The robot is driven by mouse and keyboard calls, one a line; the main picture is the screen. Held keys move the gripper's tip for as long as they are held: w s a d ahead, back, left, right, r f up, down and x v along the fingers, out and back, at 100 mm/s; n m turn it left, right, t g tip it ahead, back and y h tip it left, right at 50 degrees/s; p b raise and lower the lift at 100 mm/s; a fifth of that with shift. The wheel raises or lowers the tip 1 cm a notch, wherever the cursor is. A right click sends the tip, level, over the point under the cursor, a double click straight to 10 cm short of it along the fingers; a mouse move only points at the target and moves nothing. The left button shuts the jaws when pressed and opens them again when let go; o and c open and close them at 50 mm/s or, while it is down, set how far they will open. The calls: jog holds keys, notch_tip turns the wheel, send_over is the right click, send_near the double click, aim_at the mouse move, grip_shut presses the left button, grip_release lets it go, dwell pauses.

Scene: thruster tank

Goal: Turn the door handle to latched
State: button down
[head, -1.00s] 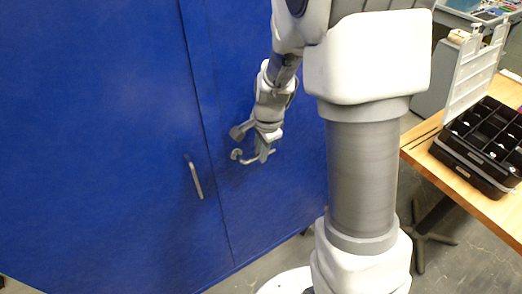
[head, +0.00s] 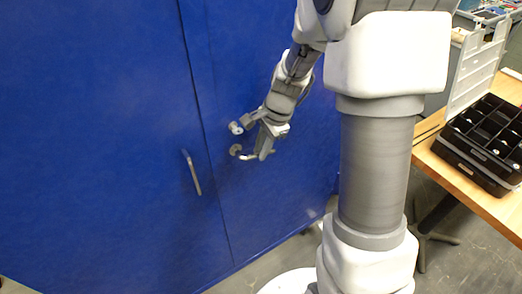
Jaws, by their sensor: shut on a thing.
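The blue double door (head: 110,100) fills the left and middle of the head view. A metal lever handle (head: 244,155) is on the right-hand door panel, its lever pointing roughly right from a round base. My gripper (head: 254,142) is at this handle, with one finger above it and the other at the lever's right end. It is shut on the lever, though the exact contact is small and partly hidden by the finger. A second metal handle (head: 192,173) on the left-hand panel hangs steeply down, slightly tilted, apart from my gripper.
A wooden table (head: 470,190) stands at the right, with a black compartment case (head: 485,145) and its raised pale lid (head: 478,70). Grey floor (head: 445,265) shows below. The door face around the handles is clear.

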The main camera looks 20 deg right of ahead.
aim_at(255, 165)
notch_tip(255, 165, down, 2)
jog(key=g+y+b, duration=0.1)
jog(key=y+b, duration=0.1)
jog(key=y, duration=0.1)
jog(key=shift+d, duration=0.15)
jog(key=shift+s+a+f+m+g+y+b, duration=0.25)
jog(key=shift+a+f+g+y+b, duration=0.35)
jog(key=shift+y, duration=1.3)
jog(key=shift+s+a+f+m+g+y+b, duration=0.1)
jog(key=shift+a+f+m+g+y+b, duration=0.55)
jog(key=shift+y, duration=1.25)
jog(key=shift+s+a+f+g+y+b, duration=0.15)
jog(key=shift+a+f+y, duration=0.25)
jog(key=shift+f+y, duration=1)
jog(key=shift+a+r+y, duration=0.1)
jog(key=shift+r+y, duration=0.4)
jog(key=shift+y, duration=0.1)
jog(key=c, duration=0.8)
grip_release()
jog(key=w+d+b, duration=0.1)
jog(key=w+d, duration=0.1)
jog(key=d, duration=1.5)
jog(key=shift+d+r, duration=0.15)
jog(key=shift+r, duration=0.3)
